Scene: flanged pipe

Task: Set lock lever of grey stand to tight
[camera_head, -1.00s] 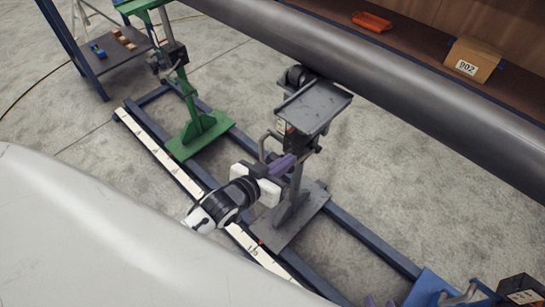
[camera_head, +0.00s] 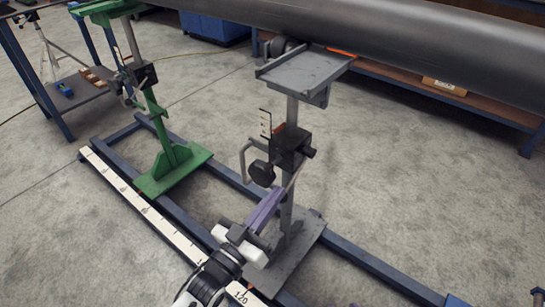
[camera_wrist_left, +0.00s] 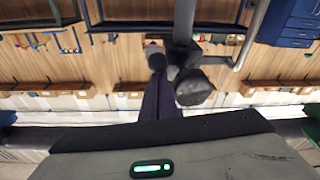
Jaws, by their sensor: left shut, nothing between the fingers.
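The grey stand has a flat top plate (camera_head: 305,68), an upright post (camera_head: 291,108), a dark clamp block (camera_head: 290,146) and a base plate (camera_head: 300,250). A round black knob (camera_head: 262,173) and a bent grey handle (camera_head: 245,158) are on the block's left side. I cannot tell for certain which part is the lock lever. My left gripper (camera_head: 281,190) is shut and empty, its purple fingers pointing up just below the block, close to the post. In the left wrist view the fingers (camera_wrist_left: 158,100) end beside the black knob (camera_wrist_left: 195,88); contact is unclear. My right gripper is out of view.
A large grey pipe (camera_head: 400,45) crosses above the stand. A green stand (camera_head: 172,165) is on the left of the same blue rail frame (camera_head: 365,262), with a white scale strip (camera_head: 135,203) along it. Concrete floor to the right is clear.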

